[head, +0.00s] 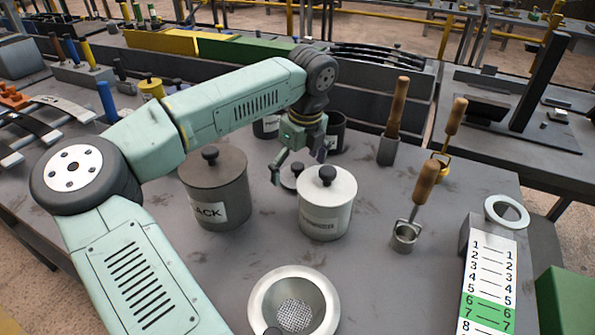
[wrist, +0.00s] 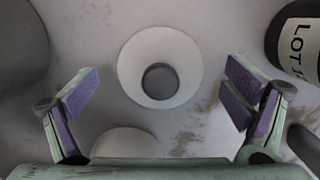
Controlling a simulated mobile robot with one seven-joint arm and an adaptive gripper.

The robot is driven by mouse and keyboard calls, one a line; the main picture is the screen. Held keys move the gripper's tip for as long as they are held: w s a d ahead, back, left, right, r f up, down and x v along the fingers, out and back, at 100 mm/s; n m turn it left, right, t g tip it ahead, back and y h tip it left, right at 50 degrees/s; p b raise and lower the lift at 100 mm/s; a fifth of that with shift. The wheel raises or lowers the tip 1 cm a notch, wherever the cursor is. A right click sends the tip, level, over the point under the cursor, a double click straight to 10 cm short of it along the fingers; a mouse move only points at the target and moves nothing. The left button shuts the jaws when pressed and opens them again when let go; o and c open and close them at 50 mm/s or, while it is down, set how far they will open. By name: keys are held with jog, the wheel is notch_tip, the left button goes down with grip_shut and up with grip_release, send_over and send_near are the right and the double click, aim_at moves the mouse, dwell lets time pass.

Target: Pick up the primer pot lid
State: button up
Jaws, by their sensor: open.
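A white pot (head: 325,215) wears a pale lid (head: 333,186) with a black knob; its label is hard to read. My gripper (head: 298,168) is open and empty, pointing down just behind this pot. A smaller knobbed disc (head: 290,182) shows under the fingers, partly hidden. In the wrist view, a pale round lid with a dark knob (wrist: 160,45) lies between and beyond my open fingers (wrist: 160,95), untouched. I cannot tell for sure which head-view lid it is. A second pale round top (wrist: 125,140) is partly hidden by my gripper.
A dark pot labelled BLACK (head: 213,185) stands left of the white pot. A dark pot marked LOT (wrist: 296,45) is at the wrist view's right. A steel strainer (head: 293,302) and wooden-handled cup (head: 406,234) stand nearer and right. The bench is clear between them.

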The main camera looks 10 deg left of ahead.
jog(key=shift+f, duration=0.1)
jog(key=shift+c, duration=0.4)
jog(key=shift+s, duration=0.2)
grip_shut()
dwell(0.6)
